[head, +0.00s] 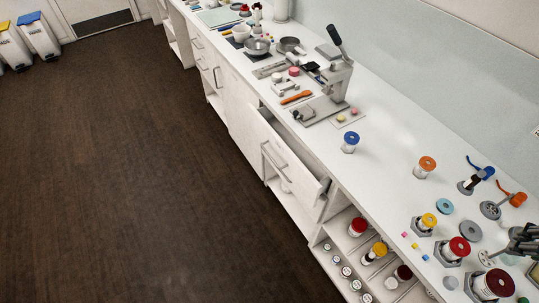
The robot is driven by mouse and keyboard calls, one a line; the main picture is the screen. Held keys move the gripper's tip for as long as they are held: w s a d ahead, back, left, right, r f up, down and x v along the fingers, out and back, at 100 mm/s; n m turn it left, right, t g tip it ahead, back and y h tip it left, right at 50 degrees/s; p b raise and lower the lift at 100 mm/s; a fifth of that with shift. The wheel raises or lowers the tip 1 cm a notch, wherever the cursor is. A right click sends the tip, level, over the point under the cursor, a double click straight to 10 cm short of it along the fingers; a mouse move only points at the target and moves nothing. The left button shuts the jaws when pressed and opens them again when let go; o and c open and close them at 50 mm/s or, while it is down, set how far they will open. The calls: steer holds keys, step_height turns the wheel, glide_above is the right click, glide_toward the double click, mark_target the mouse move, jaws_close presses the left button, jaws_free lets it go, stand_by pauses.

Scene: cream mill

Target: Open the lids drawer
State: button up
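A white drawer (288,152) in the front of the long counter is pulled partly out over the floor. It has a bar handle (272,158) on its front, and a gap shows along its top and right end. Its contents are mostly hidden, and no label can be read to tell whether it is the lids drawer. My gripper (518,246) is a dark shape at the right edge, over the near end of the counter, far from the drawer and partly cut off. Its fingers are too small and cluttered to tell whether they are open or shut.
The counter top (385,125) carries a lever press (335,80), jars with blue (350,137) and orange (427,163) lids, and several capped jars near my gripper. Open shelves (345,245) hold more jars. Other handled fronts (215,75) lie farther along. The dark floor (130,170) is clear.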

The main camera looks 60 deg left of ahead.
steer(key=w+a+f+n+g+b, duration=0.1)
steer(key=w+a+f+n, duration=0.1)
steer(key=a, duration=0.9)
steer(key=w+a+f+n+g+b, duration=0.1)
steer(key=w+a+f+n, duration=0.15)
steer(key=a, duration=0.85)
steer(key=w+a+f+n+b, duration=0.1)
steer(key=w+a+f+n, duration=0.15)
steer(key=a, duration=0.75)
steer(key=n+g+h+b, duration=0.1)
steer(key=n+g+b, duration=0.1)
steer(key=n+b, duration=0.35)
glide_toward(270, 156)
steer(key=shift+s+d+n+p, duration=0.1)
steer(key=shift+s+n+p, duration=0.05)
steer(key=shift+n+p, duration=0.8)
steer(key=shift+f, duration=0.1)
steer(key=shift+w+f+b, duration=0.2)
steer(key=shift+w+f, duration=0.05)
steer(key=shift+f, duration=1)
steer(key=shift+w+f+b, duration=0.25)
steer(key=shift+f, duration=1)
steer(key=shift+w+f+b, duration=0.2)
steer(key=shift+w+f, duration=0.1)
steer(key=shift+f, duration=0.95)
